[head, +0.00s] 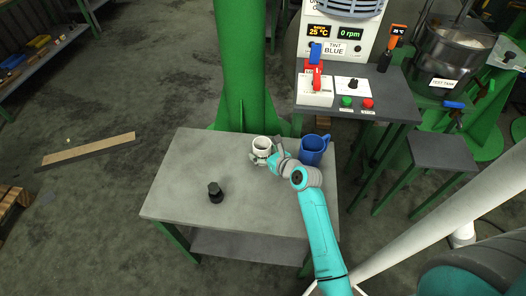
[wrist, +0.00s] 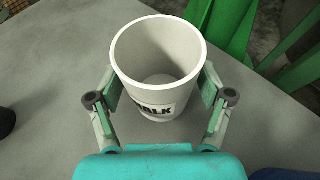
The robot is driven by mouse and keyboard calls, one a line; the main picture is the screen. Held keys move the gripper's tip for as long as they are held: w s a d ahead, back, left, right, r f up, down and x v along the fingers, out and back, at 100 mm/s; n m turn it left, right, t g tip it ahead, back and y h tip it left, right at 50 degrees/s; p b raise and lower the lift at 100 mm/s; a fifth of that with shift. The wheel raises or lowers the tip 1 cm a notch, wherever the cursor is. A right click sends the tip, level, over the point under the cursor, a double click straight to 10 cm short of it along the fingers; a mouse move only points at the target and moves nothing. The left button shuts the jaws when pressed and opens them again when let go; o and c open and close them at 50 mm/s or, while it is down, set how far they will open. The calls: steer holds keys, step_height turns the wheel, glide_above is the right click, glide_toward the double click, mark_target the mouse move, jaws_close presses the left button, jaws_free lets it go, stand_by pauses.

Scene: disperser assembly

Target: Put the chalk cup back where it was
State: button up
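The chalk cup (head: 262,143) is a white, empty, upright cup at the back of the grey table, left of the blue mug. In the wrist view the chalk cup (wrist: 158,60) fills the space between the fingers, with part of its black-lettered label visible low on its side. My gripper (wrist: 160,98) has one finger on each side of the cup, and both pads appear to press on its wall. In the head view my gripper (head: 265,159) reaches the cup from the front right. I cannot tell whether the cup's base touches the table.
The blue mug (head: 313,150) stands close to the right of my gripper. A green column (head: 240,65) rises behind the table. The front middle of the tabletop is clear.

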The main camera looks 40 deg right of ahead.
stand_by(0.3)
steer(key=shift+s+r, duration=0.1)
steer(key=shift+r, duration=0.05)
steer(key=v, duration=1.1)
steer(key=shift+s+r, duration=0.1)
steer(key=shift+s, duration=0.1)
steer(key=shift+s+a+r, duration=0.1)
steer(key=shift+s, duration=0.05)
